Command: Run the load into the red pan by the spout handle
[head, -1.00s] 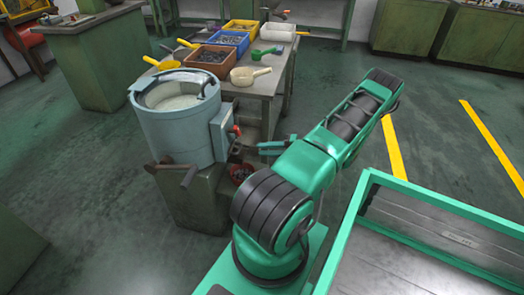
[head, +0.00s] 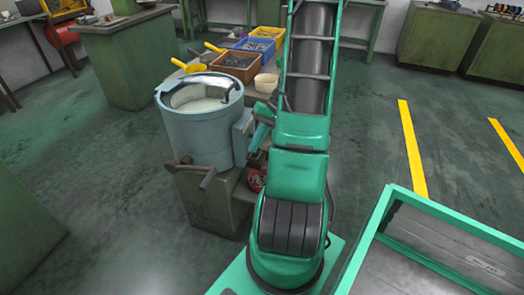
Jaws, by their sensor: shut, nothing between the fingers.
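The grey-blue drum (head: 200,135) stands on a green pedestal, with pale contents showing in its open top. A brown lever (head: 208,178) sticks out low on its front; I cannot tell whether it is the spout handle. The red pan (head: 257,182) sits low to the right of the drum, partly hidden by my arm and holding something dark. My gripper (head: 262,122) shows in part at the arm's left edge, right of the drum and above the pan. It is shut and appears empty. The spout is not clearly visible.
Behind the drum a table carries a brown bin (head: 230,64), a blue bin (head: 254,46), a yellow bin (head: 266,33), yellow scoops (head: 196,67) and a cream scoop (head: 266,83). A green-framed tray (head: 440,262) is at lower right. The floor between it and the back benches is clear.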

